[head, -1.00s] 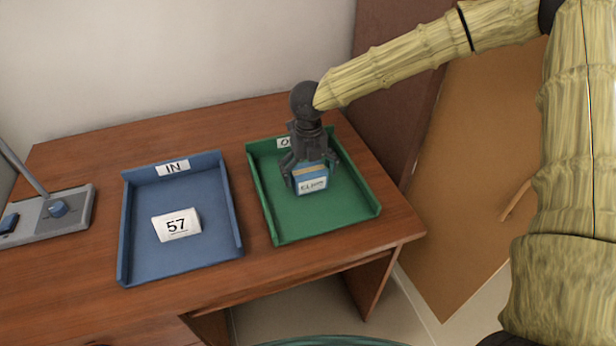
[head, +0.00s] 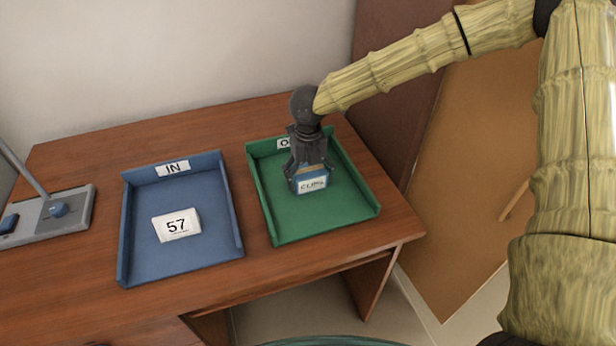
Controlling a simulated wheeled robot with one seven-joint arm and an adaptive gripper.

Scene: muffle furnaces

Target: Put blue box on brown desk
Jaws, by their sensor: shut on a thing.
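A small blue box (head: 311,184) with a white label that seems to read "CLIPS" is at the green tray on the brown desk. My gripper (head: 309,170) points down over it and is shut on it, with a finger on each side. The box appears upright; I cannot tell whether its base touches the tray floor. The brown desk (head: 75,265) has bare wood showing around the trays and along its front edge.
The green tray (head: 305,222) has raised walls. A grey device base (head: 60,213) stands at the left. Bare wood lies behind the trays.

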